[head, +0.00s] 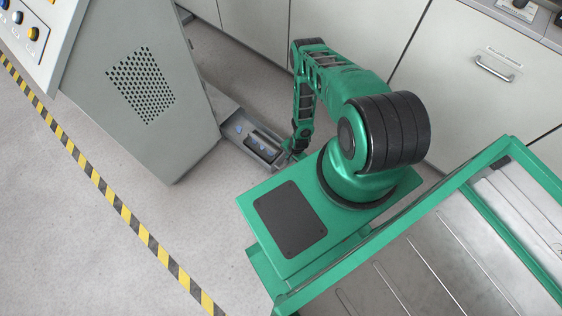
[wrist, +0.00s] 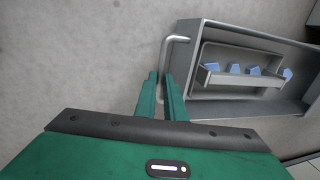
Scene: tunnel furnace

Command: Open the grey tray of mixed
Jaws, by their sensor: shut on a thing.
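The grey tray (head: 222,103) stands out like a drawer from the side of the grey machine housing, low near the floor. In the wrist view the tray (wrist: 302,105) shows its open top and an inner grey holder (wrist: 240,82) with several blue pieces (wrist: 234,69) in a row. A pale bent bar handle (wrist: 170,46) is on its near end. My gripper (wrist: 160,77) is shut on this handle, with a finger on each side of it. In the head view my gripper (head: 290,157) is at the tray's outer end, partly hidden by my arm.
The grey housing (head: 140,85) with a perforated panel stands left of the tray. White cabinets (head: 480,80), one with a bar handle (head: 494,68), line the back. A yellow-black floor stripe (head: 110,195) runs across the left. The floor (head: 200,225) between stripe and my base is clear.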

